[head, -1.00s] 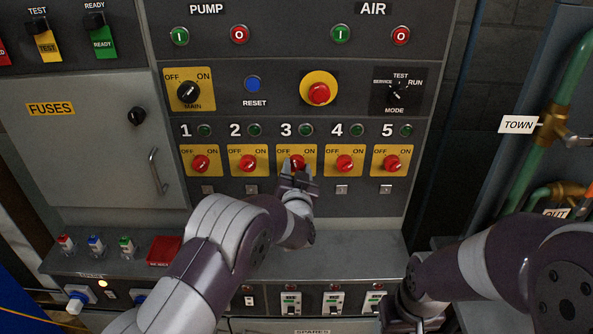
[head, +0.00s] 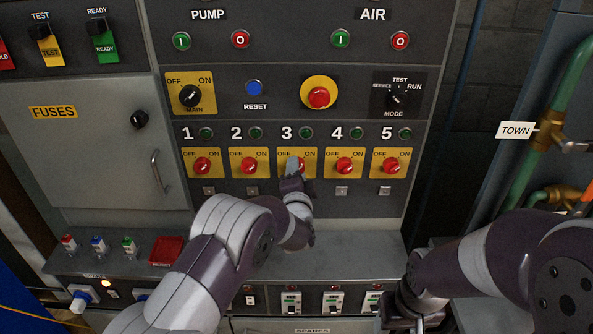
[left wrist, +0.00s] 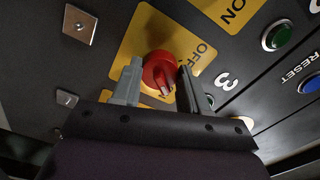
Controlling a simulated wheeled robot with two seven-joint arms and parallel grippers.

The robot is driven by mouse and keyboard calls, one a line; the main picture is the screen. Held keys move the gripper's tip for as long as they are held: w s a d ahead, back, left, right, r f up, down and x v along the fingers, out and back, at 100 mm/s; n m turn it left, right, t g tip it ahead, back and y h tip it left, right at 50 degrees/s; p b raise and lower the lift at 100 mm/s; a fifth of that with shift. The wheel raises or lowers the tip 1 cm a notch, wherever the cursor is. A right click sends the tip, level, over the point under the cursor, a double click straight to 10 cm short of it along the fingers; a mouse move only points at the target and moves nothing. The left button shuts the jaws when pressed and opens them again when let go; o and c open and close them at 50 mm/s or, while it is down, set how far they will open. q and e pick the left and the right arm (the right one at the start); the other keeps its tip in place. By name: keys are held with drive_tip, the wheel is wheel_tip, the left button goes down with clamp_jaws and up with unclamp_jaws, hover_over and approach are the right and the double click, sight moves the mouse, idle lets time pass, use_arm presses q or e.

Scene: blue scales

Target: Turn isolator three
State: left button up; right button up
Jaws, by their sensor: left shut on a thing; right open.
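Isolator three is a red rotary knob on a yellow OFF/ON plate (head: 311,154) under the number 3, in the middle of the row. My left gripper (head: 292,167) is at the knob and covers most of it in the head view. In the left wrist view the red knob (left wrist: 157,68) sits between the two grey fingers of my left gripper (left wrist: 160,84), which is shut on it. A pale mark shows on the knob's near part; its exact setting is hard to tell. My right gripper (head: 397,312) is low at the right, partly hidden by my arm.
Isolator two (head: 249,166) and isolator four (head: 344,166) stand close on either side. Above are the red emergency button (head: 319,97) and the blue reset button (head: 254,88). A grey ledge (head: 350,246) runs below the panel. Pipes with a TOWN tag (head: 515,130) stand at the right.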

use_arm(q)
drive_tip(key=shift+m, duration=0.8)
drive_tip(key=shift+f, duration=0.1)
drive_tip(key=o, duration=1.1)
drive_tip(key=shift+c, duration=0.2)
drive_tip(key=shift+s, duration=0.15)
drive_tip(key=s+b, duration=0.2)
drive_tip(key=s, duration=1)
drive_tip(key=shift+s, duration=0.25)
